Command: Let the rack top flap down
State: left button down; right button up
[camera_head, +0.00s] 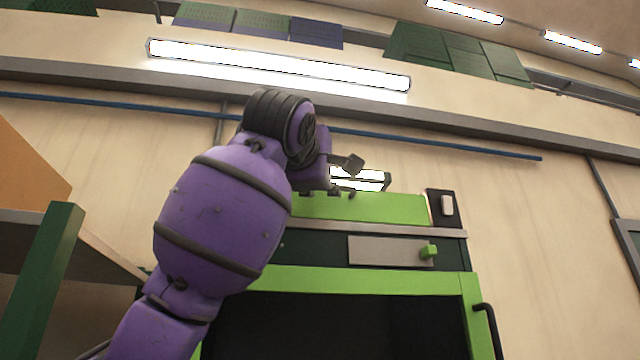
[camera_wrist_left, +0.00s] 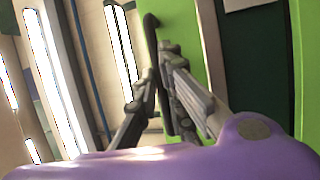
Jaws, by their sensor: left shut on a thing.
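The rack top flap is the light green panel (camera_head: 380,208) across the top of the green and dark rack; its exact tilt is hard to tell. It also shows as a green surface (camera_wrist_left: 187,22) in the left wrist view. A dark bar handle (camera_wrist_left: 151,35) stands out from it. My left gripper (camera_head: 343,170) is at the flap's upper edge, partly hidden behind my own purple wrist. In the left wrist view, the fingers of my left gripper (camera_wrist_left: 157,80) are closed around the handle. My right gripper is in neither view.
Below the flap are a grey plate (camera_head: 385,251) with a small green knob (camera_head: 428,251) and a green-framed dark front (camera_head: 350,325). A black box with a white switch (camera_head: 447,206) stands at the rack's right. A green post (camera_head: 50,270) and shelf stand at left.

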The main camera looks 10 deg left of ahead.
aim_at(322, 197)
pick_arm(q)
jog(key=shift+s+d+f+m+t+h, duration=0.1)
jog(key=shift+s+f+m+t+h, duration=0.2)
jog(key=shift+f+m+t+h, duration=0.5)
jog(key=shift+s+d+f+m+t+h, duration=0.1)
jog(key=shift+s+f+m+t+h, duration=0.4)
jog(key=shift+m+t, duration=0.5)
jog(key=shift+s+d+f+m+t+h, duration=0.15)
jog(key=shift+f+m+t+h, duration=0.55)
jog(key=shift+t, duration=0.4)
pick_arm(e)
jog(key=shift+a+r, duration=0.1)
pick_arm(q)
jog(key=shift+r, duration=0.1)
